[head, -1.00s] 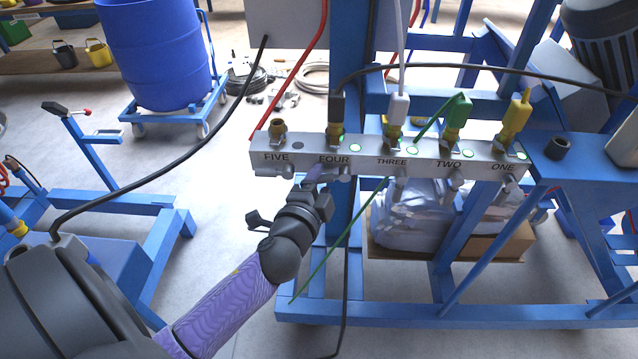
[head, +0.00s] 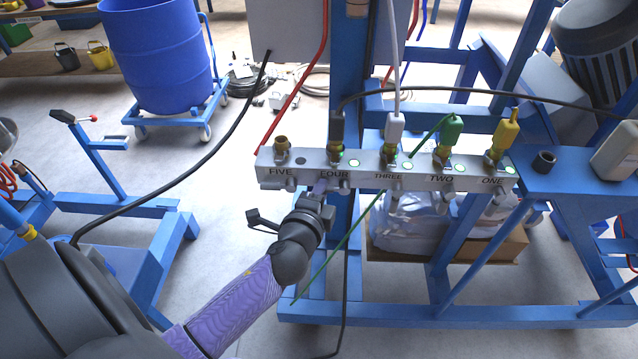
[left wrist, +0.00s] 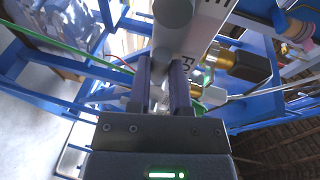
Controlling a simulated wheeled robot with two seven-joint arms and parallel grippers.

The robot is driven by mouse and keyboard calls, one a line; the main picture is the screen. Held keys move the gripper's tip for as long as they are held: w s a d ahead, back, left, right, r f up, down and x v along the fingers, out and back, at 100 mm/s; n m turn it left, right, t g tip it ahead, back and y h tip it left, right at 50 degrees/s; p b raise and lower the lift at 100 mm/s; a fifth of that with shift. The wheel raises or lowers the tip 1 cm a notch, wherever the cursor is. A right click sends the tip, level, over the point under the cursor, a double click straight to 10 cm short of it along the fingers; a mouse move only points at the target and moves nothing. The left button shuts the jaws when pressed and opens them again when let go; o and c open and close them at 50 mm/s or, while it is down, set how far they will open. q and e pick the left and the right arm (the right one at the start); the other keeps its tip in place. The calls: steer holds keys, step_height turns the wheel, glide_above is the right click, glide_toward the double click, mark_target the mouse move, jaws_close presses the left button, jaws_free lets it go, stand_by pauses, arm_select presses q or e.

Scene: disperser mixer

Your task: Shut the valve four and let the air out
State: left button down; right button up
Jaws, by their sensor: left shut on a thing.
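The grey manifold bar (head: 412,175) carries valves labelled FIVE, FOUR, THREE, TWO and ONE from left to right. Valve four (head: 337,184) has a black-hosed fitting (head: 337,134) on top and a lit green indicator beside it. My left gripper (head: 322,190) reaches up from below to the underside of the bar at FOUR. In the left wrist view its two fingers (left wrist: 163,88) are shut on the small valve four handle under the bar; the fingers hide much of it. The FOUR lettering shows partly beside them. My right gripper is not in view.
White, green and yellow fittings (head: 506,132) stand on THREE, TWO and ONE. A thin green hose (head: 340,245) hangs near my left gripper. The blue frame (head: 460,311) surrounds a box with a clear bag. A blue drum (head: 155,55) stands behind left.

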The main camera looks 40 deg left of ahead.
arm_select(q)
steer(key=c, duration=0.5)
jaws_free()
steer(key=shift+c, duration=0.2)
steer(key=v, duration=1)
steer(key=shift+f, duration=0.1)
